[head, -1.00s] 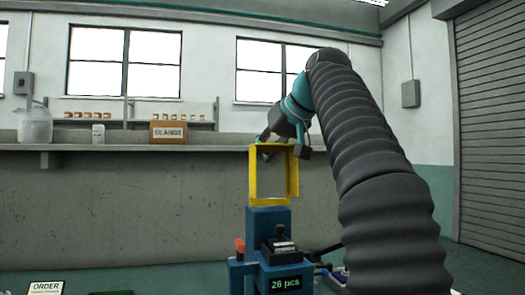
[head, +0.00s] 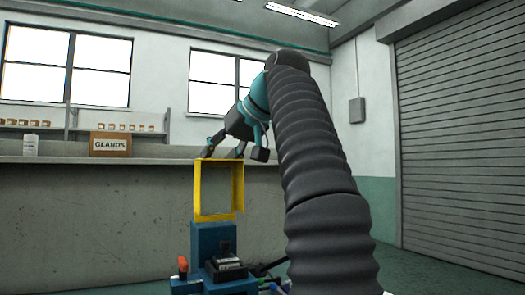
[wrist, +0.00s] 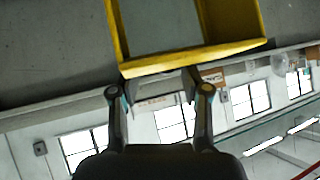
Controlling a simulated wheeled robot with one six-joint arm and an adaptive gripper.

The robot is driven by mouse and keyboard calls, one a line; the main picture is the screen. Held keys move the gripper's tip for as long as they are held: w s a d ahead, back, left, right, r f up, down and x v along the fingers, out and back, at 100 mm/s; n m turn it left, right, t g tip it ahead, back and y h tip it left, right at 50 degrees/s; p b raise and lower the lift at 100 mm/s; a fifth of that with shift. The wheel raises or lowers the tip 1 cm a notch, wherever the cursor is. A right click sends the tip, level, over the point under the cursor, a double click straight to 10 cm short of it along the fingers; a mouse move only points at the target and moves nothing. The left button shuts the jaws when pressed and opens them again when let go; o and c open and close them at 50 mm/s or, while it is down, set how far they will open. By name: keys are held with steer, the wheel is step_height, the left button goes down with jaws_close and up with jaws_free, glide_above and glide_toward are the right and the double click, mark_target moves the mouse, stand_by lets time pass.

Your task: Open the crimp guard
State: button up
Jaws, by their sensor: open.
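The crimp guard (head: 197,190) is a yellow rectangular frame standing upright on the blue crimp press (head: 208,240) in the head view. Its yellow edge bar also crosses the top of the wrist view (wrist: 190,60). My gripper (head: 223,153) is at the guard's top edge in the head view. In the wrist view its two fingers (wrist: 161,90) are spread apart, with their tips just short of the yellow bar and nothing held between them. Whether a finger touches the bar cannot be told.
A red-tipped lever (head: 183,265) and a dark display box (head: 225,268) are low on the press. Behind, a long grey bench (head: 120,161) carries a box marked GLANDS (head: 110,144) and small jars. A roller shutter (head: 455,140) is at the right.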

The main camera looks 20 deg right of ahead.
steer(key=shift+s+d+r, duration=0.25)
steer(key=shift+s+r, duration=0.1)
steer(key=shift+s, duration=0.25)
steer(key=shift+s+d, duration=0.15)
steer(key=shift+s, duration=0.25)
steer(key=s+d, duration=0.4)
steer(key=s, duration=0.6)
